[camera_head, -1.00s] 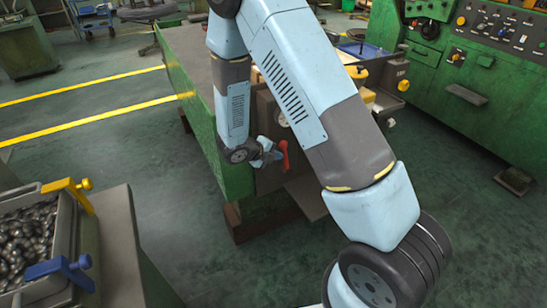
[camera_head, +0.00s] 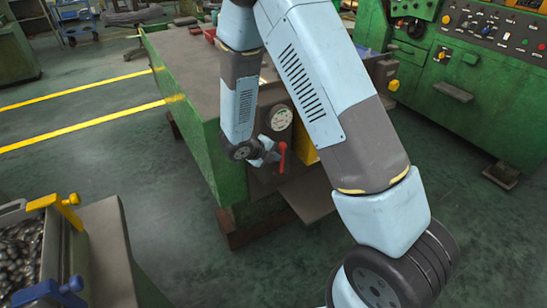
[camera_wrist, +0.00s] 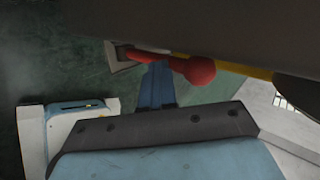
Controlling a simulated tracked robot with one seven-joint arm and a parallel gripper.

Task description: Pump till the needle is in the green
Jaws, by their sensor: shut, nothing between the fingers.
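A round gauge with a pale dial (camera_head: 281,117) sits on the front of the green machine, just left of my arm. Its needle is too small to read. A red lever (camera_head: 282,157) stands out below the gauge. In the wrist view its red handle (camera_wrist: 200,70) ends in a ball and lies across the top. My gripper (camera_head: 271,154) is shut and empty, close to the left of the lever. Its blue fingers (camera_wrist: 156,84) reach up to the handle in the wrist view; I cannot tell whether they touch it.
The green machine's grey top (camera_head: 185,65) lies behind the gripper. A green control console (camera_head: 460,85) stands at right. A bin of dark metal parts (camera_head: 20,258) with yellow and blue clamps is at lower left. Open floor lies between the bin and the machine.

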